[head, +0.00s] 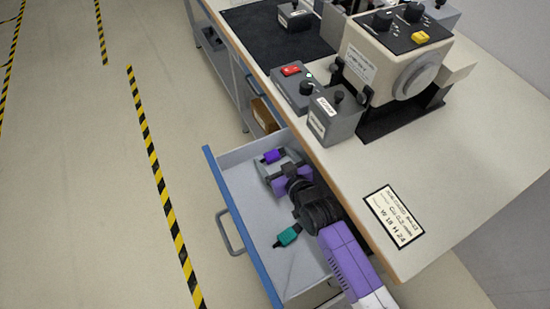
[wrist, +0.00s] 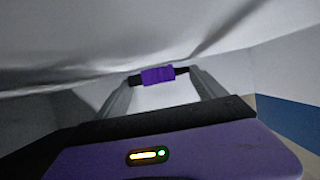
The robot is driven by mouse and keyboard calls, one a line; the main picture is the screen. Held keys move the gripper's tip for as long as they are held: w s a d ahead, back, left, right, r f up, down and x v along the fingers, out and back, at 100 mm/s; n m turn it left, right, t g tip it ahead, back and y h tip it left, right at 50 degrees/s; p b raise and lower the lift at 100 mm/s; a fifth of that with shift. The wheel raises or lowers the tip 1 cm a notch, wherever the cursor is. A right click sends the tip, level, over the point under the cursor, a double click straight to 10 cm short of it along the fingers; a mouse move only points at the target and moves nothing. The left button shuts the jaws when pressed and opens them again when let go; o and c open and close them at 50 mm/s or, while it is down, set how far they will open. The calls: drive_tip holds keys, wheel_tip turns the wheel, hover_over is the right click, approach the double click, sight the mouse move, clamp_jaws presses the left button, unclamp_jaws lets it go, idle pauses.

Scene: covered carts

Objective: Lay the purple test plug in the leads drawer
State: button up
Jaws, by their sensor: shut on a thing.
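The purple test plug (wrist: 157,75) lies crosswise between the fingertips of my gripper (wrist: 158,77) in the wrist view. In the head view, the purple plug (head: 272,156) shows at the far end of my gripper (head: 270,162), inside the outline of the open drawer (head: 240,195). My gripper is shut on the plug. The drawer is pulled out and has a blue front with a grey handle. I cannot tell whether the plug touches the drawer floor. A teal plug (head: 288,236) lies on the drawer floor nearer the front of the picture.
The bench top (head: 480,150) overhangs the drawer on the right, beside my arm. Grey control boxes (head: 334,117) and a beige machine (head: 390,60) stand on it. A printed label (head: 394,215) lies near its edge. The drawer floor around the teal plug has free room.

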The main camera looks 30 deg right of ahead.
drive_tip(key=o, duration=1.3)
drive_tip(key=shift+s+f, duration=0.15)
drive_tip(key=shift+f, duration=0.5)
drive_tip(key=shift+r, duration=0.15)
drive_tip(key=shift+r+p, duration=0.3)
drive_tip(key=shift+p, duration=0.05)
drive_tip(key=shift+s+r, duration=0.1)
drive_tip(key=shift+r, duration=0.05)
drive_tip(key=s, duration=0.4)
drive_tip(key=s+r, duration=0.1)
drive_tip(key=s, duration=0.9)
drive_tip(key=shift+s+r+b, duration=0.1)
drive_tip(key=shift+r+b, duration=0.15)
drive_tip(key=shift+b, duration=0.15)
drive_tip(key=shift+r, duration=0.15)
